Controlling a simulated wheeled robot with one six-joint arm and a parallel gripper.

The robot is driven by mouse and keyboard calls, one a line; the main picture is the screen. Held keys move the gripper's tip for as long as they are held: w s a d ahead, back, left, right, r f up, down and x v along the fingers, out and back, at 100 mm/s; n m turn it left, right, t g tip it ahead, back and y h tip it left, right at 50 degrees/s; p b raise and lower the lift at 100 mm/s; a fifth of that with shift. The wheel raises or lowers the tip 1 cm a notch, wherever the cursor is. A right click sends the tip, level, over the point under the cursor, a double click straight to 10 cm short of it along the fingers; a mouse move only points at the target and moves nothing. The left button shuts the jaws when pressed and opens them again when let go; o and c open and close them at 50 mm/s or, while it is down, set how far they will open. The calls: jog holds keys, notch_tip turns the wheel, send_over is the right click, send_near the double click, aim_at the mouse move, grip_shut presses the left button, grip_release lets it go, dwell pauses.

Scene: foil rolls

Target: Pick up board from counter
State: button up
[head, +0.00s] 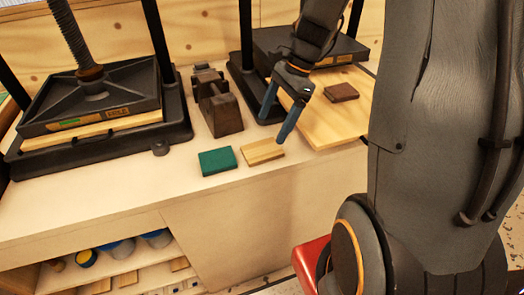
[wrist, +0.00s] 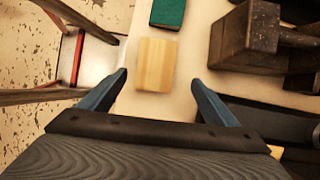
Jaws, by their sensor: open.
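A small light wooden board (head: 263,152) lies flat on the pale counter (head: 105,180), near its front edge. It also shows in the wrist view (wrist: 157,65), ahead of and between my fingertips. My gripper (head: 273,130) has two blue fingers spread apart, with nothing between them. In the head view the fingertips are just behind the board and apart from it. In the wrist view my open gripper (wrist: 159,79) faces the board, with one finger on each side. The board is fully visible in the wrist view.
A green block (head: 217,161) lies left of the board. A dark metal tool (head: 217,103) stands behind. A larger wooden panel (head: 335,125) bearing a brown block (head: 341,92) is to the right. Black presses (head: 90,110) stand at the back. A red object (head: 312,262) is below the counter.

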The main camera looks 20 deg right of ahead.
aim_at(262, 149)
jog(key=x, duration=0.2)
jog(key=p+x, duration=0.1)
jog(key=x, duration=0.1)
jog(key=s+x, duration=0.1)
jog(key=x, duration=0.1)
jog(key=shift+p, duration=0.4)
jog(key=shift+a+f, duration=0.25)
jog(key=shift+f, duration=0.35)
jog(key=shift+c, duration=0.2)
jog(key=c, duration=1.1)
